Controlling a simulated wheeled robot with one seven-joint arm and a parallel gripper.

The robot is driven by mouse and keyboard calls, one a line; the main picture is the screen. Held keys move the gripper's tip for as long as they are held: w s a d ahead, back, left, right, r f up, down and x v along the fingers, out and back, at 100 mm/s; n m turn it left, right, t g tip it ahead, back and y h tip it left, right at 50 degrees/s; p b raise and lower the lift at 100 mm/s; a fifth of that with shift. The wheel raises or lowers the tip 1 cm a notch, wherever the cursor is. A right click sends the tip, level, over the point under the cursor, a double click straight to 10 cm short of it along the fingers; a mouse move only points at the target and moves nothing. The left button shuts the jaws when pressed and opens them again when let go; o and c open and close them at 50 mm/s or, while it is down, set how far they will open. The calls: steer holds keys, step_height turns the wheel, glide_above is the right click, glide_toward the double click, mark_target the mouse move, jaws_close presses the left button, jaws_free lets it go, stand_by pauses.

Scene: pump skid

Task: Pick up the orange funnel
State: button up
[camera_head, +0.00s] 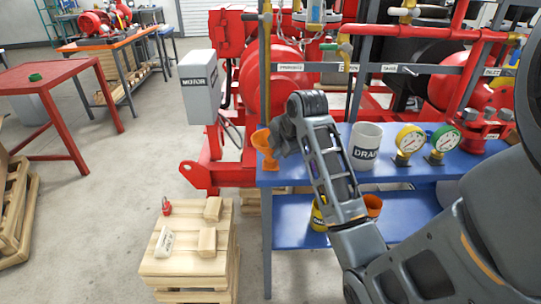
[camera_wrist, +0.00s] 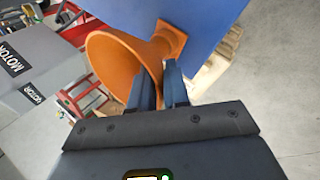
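The orange funnel (camera_head: 262,141) stands mouth up at the near left corner of the blue table (camera_head: 296,177). In the wrist view the funnel (camera_wrist: 112,58) shows its wide mouth toward the left, and its narrow end with a square flange is over the blue top. My gripper (camera_head: 279,139) is at the funnel's right side in the head view. In the wrist view its two fingers (camera_wrist: 159,82) are close together, with the orange wall of the funnel between them. The gripper looks shut on it. The exact contact is partly hidden by the fingers.
A grey motor box (camera_head: 199,87) is at left. A wooden crate (camera_head: 190,262) with small blocks stands in front.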

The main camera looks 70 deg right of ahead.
jaws_close()
steer(key=shift+r, duration=0.1)
steer(key=shift+r, duration=0.3)
step_height(320, 180, up, 4)
steer(key=shift+s+d+f, duration=0.1)
steer(key=shift+f, duration=0.05)
steer(key=s+d+r+b, duration=0.1)
steer(key=s+d+r, duration=0.4)
steer(key=s, duration=0.5)
steer(key=shift+d+r, duration=0.3)
steer(key=shift+r, duration=0.5)
